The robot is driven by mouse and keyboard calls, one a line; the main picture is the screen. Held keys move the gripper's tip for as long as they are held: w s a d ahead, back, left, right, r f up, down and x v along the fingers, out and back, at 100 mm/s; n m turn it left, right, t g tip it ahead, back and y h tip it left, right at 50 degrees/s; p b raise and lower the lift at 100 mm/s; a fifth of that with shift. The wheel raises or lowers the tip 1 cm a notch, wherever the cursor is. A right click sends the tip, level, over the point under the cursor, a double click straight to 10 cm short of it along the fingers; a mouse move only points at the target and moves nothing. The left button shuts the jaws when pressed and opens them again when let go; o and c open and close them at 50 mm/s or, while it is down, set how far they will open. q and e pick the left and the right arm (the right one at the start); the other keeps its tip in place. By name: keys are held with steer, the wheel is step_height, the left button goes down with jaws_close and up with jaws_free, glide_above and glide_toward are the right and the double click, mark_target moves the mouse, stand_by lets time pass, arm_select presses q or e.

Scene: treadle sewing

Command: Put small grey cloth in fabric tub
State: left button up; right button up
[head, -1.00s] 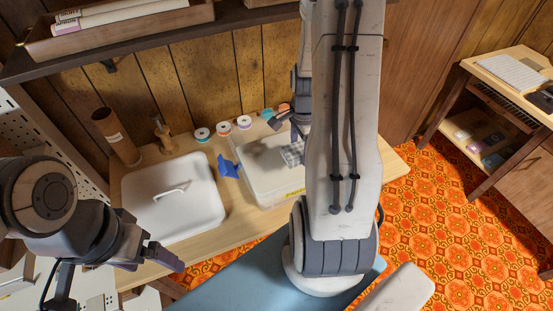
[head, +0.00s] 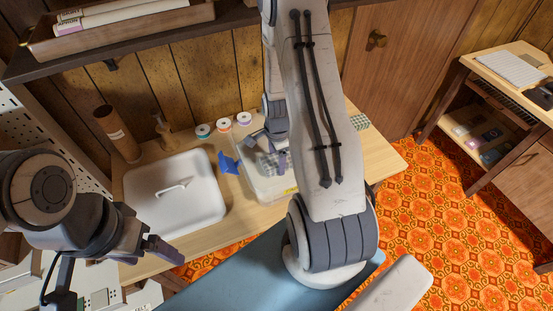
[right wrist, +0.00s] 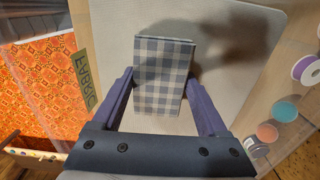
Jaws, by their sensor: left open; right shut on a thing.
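The small grey cloth (right wrist: 162,75), a folded grey-and-white check, sits between the fingers of my right gripper (right wrist: 162,95). In the head view the grey cloth (head: 265,164) and my right gripper (head: 275,160) are over the fabric tub (head: 280,192), a pale box with a yellow label. The right wrist view shows the tub's pale inside (right wrist: 115,25) beneath the cloth; the gap between them is hard to judge. My right arm hides the tub's right part. My left gripper (head: 155,252) is open and empty at the table's front left.
A white lid with a handle (head: 172,205) lies left of the tub. A blue cloth (head: 228,163) lies between them. Several thread spools (head: 223,125) stand behind. A green checked cloth (head: 360,122) lies at the table's right. A brown cylinder (head: 116,132) stands back left.

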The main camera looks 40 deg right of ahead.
mark_target(277, 159)
steer(key=shift+f, duration=0.1)
steer(key=o, duration=1.2)
steer(key=shift+o, duration=0.2)
step_height(277, 159, up, 12)
steer(key=shift+b, duration=0.45)
step_height(277, 159, down, 12)
steer(key=shift+r+p, duration=0.1)
steer(key=shift+p, duration=0.4)
steer(key=shift+w+r, duration=0.1)
steer(key=shift+r, duration=0.9)
